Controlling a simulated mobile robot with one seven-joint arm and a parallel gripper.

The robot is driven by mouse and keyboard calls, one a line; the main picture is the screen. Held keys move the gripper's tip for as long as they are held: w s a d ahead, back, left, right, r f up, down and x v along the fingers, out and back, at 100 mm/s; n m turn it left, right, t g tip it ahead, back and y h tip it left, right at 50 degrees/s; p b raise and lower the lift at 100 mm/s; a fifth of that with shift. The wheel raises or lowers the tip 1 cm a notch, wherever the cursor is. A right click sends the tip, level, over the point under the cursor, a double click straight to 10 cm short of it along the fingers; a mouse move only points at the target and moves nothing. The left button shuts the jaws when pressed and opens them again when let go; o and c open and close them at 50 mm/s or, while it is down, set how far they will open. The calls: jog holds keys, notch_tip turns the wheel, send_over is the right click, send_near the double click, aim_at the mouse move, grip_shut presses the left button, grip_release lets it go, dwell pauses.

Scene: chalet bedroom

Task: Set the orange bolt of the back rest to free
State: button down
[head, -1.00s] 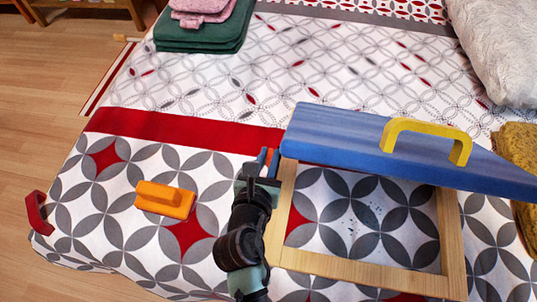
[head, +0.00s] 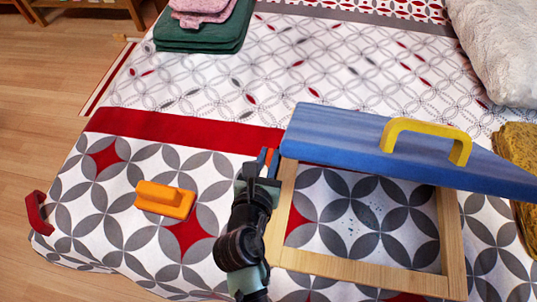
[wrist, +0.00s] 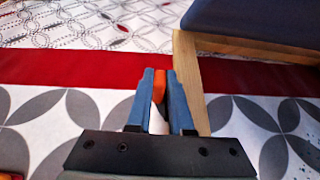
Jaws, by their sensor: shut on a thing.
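The back rest is a blue panel (head: 340,135) with a yellow handle (head: 425,130), raised at a tilt over a wooden frame (head: 360,272) on the bed. The orange bolt (wrist: 158,86) sits at the left side of the frame, near the panel's left end. Only a small part of the bolt (head: 271,156) shows in the head view. My gripper (wrist: 160,95) is shut on the bolt, with one blue finger on each side of it. The fingers hide most of the bolt, so its setting cannot be told.
An orange block with a raised grip (head: 165,199) lies on the patterned bedspread to the left. A dark red handle-shaped piece (head: 37,214) is at the bed's left edge. Folded green and pink cloths (head: 205,30) lie farther back. A pale pillow (head: 495,50) is at the upper right.

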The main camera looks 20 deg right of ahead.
aim_at(268, 162)
jog(key=s+a+p, duration=0.2)
jog(key=s+p, duration=0.1)
jog(key=shift+s+a+r, duration=0.15)
jog(key=shift+s+a, duration=0.15)
jog(key=shift+a, duration=0.05)
jog(key=shift+s+a+p, duration=0.25)
jog(key=shift+s+p, duration=0.1)
jog(key=shift+s, duration=0.05)
jog(key=c, duration=0.8)
grip_release()
jog(key=p+v, duration=0.3)
jog(key=v, duration=0.9)
jog(key=shift+s+a, duration=0.35)
